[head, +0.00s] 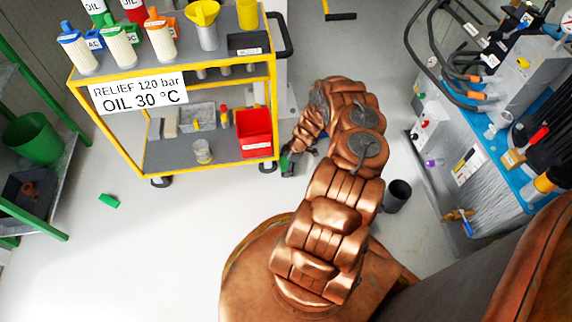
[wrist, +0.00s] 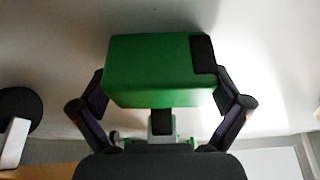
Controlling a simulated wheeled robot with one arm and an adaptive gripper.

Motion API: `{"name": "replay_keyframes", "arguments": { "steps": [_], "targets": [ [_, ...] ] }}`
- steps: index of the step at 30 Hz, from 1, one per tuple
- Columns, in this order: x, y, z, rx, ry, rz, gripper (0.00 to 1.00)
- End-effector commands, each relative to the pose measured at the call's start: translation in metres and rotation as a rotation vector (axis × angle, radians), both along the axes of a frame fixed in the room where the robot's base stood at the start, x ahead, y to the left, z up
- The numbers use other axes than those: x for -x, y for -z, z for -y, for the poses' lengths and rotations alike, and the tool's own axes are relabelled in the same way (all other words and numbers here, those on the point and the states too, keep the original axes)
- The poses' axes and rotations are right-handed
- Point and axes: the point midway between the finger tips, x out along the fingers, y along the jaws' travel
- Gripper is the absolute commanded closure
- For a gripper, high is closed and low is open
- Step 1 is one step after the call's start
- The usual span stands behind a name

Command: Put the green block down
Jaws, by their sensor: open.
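A green block (wrist: 150,72) with a black patch at its right end lies between the fingers of my gripper (wrist: 162,92) in the wrist view. The fingers are open, one at each side of the block; whether either touches it cannot be told. Pale floor shows behind the block. In the head view my gripper (head: 291,160) is low at the right of the yellow cart, with a bit of green at its tip. Most of the block is hidden there, and I cannot tell if it rests on the floor.
The yellow cart (head: 168,172) stands just left of my gripper, with a red bin (head: 254,132) on its lower shelf. A small green piece (head: 109,200) lies on the floor. A dark bucket (head: 397,195) stands right of my arm. Floor at the lower left is clear.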

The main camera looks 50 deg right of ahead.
Motion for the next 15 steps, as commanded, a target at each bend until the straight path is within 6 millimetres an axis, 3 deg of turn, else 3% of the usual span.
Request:
{"name": "replay_keyframes", "arguments": {
  "steps": [8,15],
  "targets": [
    [0.002,-0.006,0.002,0.0,0.001,0.0,0.0],
    [0.008,-0.03,0.011,0.001,0.002,0.0,0.0]
  ]
}}
